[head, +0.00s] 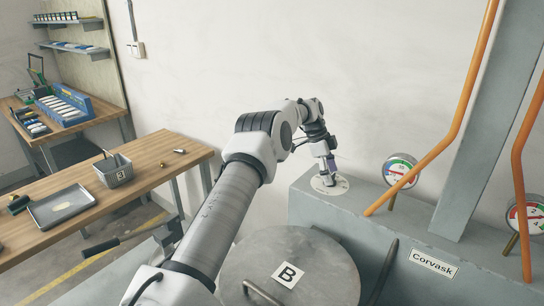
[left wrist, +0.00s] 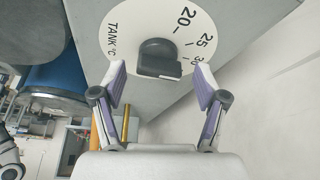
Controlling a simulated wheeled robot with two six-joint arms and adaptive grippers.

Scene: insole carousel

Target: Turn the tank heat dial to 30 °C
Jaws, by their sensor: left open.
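The tank heat dial is a white round plate (left wrist: 122,50) marked "TANK °C" with 20, 25 and a partly covered 30. It has a dark grey knob (left wrist: 158,60) with a raised bar, which lies crosswise in the left wrist view. I cannot tell exactly which mark the knob points to. My left gripper (left wrist: 160,72) is open, with one purple-padded finger on each side of the knob and gaps between. In the head view my left gripper (head: 328,165) reaches down over the dial plate (head: 341,184) on the grey tank top. My right gripper is not in view.
A gauge (head: 400,170) and orange pipes (head: 440,140) stand right of the dial, before a grey post (head: 478,120). A round lid marked B (head: 320,255) lies in front. A wooden bench (head: 155,160) with a tray (head: 62,203) and bin (head: 115,170) is at left.

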